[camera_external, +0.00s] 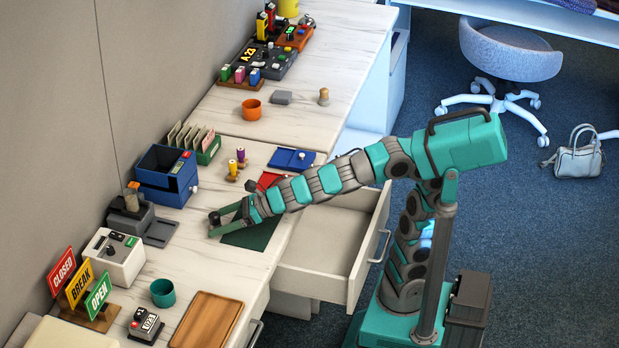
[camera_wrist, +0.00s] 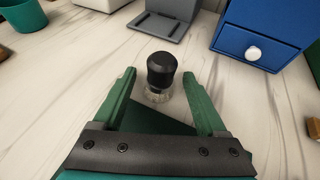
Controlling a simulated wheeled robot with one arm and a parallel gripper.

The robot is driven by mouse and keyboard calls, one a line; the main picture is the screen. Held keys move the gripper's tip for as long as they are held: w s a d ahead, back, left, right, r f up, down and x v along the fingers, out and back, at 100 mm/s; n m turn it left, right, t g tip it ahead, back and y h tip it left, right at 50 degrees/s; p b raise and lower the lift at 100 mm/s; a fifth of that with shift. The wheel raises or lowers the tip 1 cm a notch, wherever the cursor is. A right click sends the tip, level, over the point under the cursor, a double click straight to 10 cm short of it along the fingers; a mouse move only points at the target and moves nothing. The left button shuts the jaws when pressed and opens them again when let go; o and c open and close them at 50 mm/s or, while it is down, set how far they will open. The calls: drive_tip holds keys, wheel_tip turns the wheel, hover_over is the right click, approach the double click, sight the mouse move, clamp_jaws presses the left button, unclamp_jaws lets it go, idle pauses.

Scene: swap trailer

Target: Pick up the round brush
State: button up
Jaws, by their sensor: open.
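The round brush (camera_wrist: 161,70), with a black knob on top and a pale, clear-looking round base, stands upright on the marble-patterned counter. In the wrist view it is between the tips of my green gripper (camera_wrist: 159,78), with a gap on both sides. My gripper is open and holds nothing. In the external view my gripper (camera_external: 222,221) is low over the counter beside a dark green mat (camera_external: 252,236). The brush is small and dark there, at the fingertips, and hard to make out.
A blue box with a white knob (camera_wrist: 254,53) and a grey stand (camera_wrist: 165,22) are beyond the brush. An open drawer (camera_external: 325,247) sticks out below my arm. A teal cup (camera_external: 162,292) and wooden tray (camera_external: 207,320) are on the near counter.

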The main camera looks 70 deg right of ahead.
drive_tip(key=shift+w+a+f, duration=0.15)
drive_tip(key=shift+w+a, duration=0.05)
drive_tip(key=shift+w, duration=0.3)
clamp_jaws()
